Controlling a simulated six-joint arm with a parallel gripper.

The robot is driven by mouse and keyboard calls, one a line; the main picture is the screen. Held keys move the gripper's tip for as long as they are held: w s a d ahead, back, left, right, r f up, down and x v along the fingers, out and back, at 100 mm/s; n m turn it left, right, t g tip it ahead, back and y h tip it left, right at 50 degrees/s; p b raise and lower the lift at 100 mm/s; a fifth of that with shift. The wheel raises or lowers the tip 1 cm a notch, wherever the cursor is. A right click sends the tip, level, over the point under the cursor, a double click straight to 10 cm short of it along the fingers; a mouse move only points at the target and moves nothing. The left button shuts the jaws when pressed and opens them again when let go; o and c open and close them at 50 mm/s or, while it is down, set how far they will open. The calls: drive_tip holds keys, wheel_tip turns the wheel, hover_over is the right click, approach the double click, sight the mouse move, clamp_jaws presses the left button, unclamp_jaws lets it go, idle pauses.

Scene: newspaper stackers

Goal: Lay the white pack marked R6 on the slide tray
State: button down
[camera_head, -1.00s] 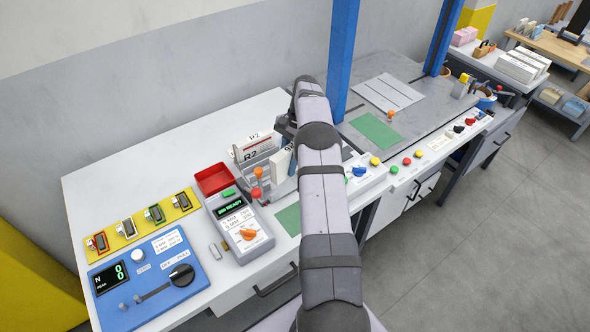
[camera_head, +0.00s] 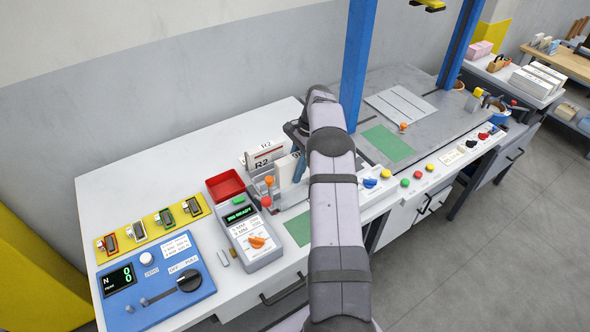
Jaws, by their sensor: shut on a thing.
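My gripper (camera_head: 300,168) is mostly hidden behind my own arm, beside the blue post. It is shut on a white pack (camera_head: 286,170), which stands upright between its blue fingers. The mark on this pack cannot be read. Another white pack marked R2 (camera_head: 262,157) stands just left of it, with a red stripe on its face. No pack plainly reads R6. I cannot tell for certain which part is the slide tray; a grey metal holder with orange and red knobs sits below the packs, partly hidden by them.
Left of the packs are a red bin (camera_head: 225,186), a grey meter box (camera_head: 250,237) and a blue control panel (camera_head: 155,281). Blue posts (camera_head: 360,65) rise behind my arm. A grey bench (camera_head: 430,125) with a green mat (camera_head: 388,143) and coloured buttons lies to the right.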

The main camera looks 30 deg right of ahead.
drive_tip(key=shift+f+b, duration=2.1)
drive_tip(key=shift+f, duration=1.7)
drive_tip(key=shift+f+b, duration=0.45)
drive_tip(key=shift+f, duration=0.2)
drive_tip(key=c, duration=1.4)
unclamp_jaws()
drive_tip(key=shift+r, duration=0.1)
drive_tip(key=b+v, duration=0.2)
drive_tip(key=v, duration=0.5)
drive_tip(key=shift+d, duration=0.1)
drive_tip(key=shift+r, duration=0.1)
